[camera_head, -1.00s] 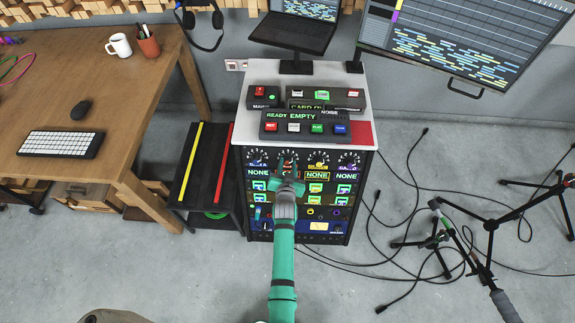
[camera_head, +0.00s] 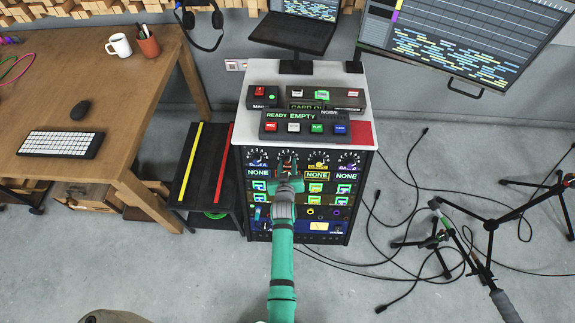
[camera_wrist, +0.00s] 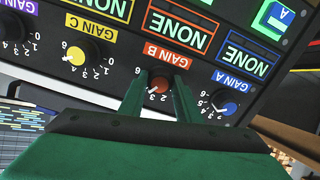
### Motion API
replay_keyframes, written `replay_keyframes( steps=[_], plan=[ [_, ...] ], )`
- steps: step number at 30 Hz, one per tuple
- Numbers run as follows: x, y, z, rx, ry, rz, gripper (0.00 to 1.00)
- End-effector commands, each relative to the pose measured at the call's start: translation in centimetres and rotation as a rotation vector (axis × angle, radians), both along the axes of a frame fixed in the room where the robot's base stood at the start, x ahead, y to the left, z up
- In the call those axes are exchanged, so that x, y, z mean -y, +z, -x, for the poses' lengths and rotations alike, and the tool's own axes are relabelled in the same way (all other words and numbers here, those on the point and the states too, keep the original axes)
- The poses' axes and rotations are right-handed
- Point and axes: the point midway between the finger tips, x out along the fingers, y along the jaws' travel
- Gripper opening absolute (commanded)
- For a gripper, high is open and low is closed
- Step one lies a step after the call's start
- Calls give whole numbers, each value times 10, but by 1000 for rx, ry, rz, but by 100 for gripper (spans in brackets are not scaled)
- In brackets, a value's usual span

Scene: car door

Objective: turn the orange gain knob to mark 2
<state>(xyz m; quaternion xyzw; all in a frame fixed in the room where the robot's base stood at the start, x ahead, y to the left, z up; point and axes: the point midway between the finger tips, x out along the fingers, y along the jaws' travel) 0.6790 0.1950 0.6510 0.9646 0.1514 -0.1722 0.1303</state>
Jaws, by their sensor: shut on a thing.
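The orange gain knob (camera_wrist: 158,84) on the GAIN B dial sits between my fingers in the wrist view, which shows the panel upside down. My gripper (camera_wrist: 160,88) is shut on the knob, one finger at each side. The knob's pale pointer faces the lower left of that view, near the 2 and 3 marks; the exact mark is too small to tell. In the head view my gripper (camera_head: 287,164) reaches the rack's dial row and hides most of the knob.
The yellow GAIN C knob (camera_wrist: 75,57) and blue GAIN A knob (camera_wrist: 229,108) flank the orange one. In the head view a button box (camera_head: 305,127) stands on the rack above the dials. A black stand (camera_head: 202,170) is left of the rack; cables (camera_head: 400,220) lie right.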

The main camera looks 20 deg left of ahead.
Motion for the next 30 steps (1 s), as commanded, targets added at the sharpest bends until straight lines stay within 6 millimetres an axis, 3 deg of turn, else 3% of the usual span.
replay_keyframes(
  steps=[30],
  plan=[
    [0, 0, 0, 238, 303, 830, 8]
  ],
)
